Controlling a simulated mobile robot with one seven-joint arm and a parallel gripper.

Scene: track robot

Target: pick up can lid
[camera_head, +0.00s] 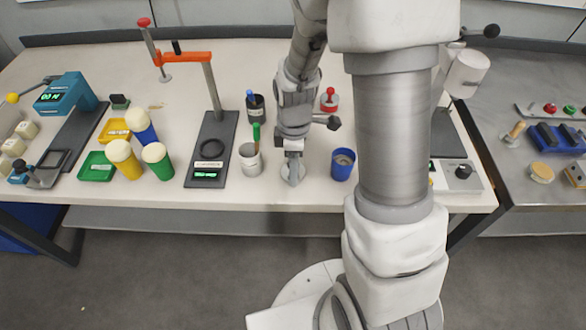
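A pale, flat round disc (293,174), which looks like the can lid, lies on the white table near its front edge. My gripper (293,168) points straight down over the disc and hides its middle. The fingertips are at or just above the disc; I cannot tell if they touch it. They are too small and seen too edge-on to tell if they are open or shut. A blue can (340,170) stands upright and open-topped, just right of the gripper.
A red-topped item (330,100) is behind. A dark stand (210,140) with an orange arm is further left. My arm hides the table's right part.

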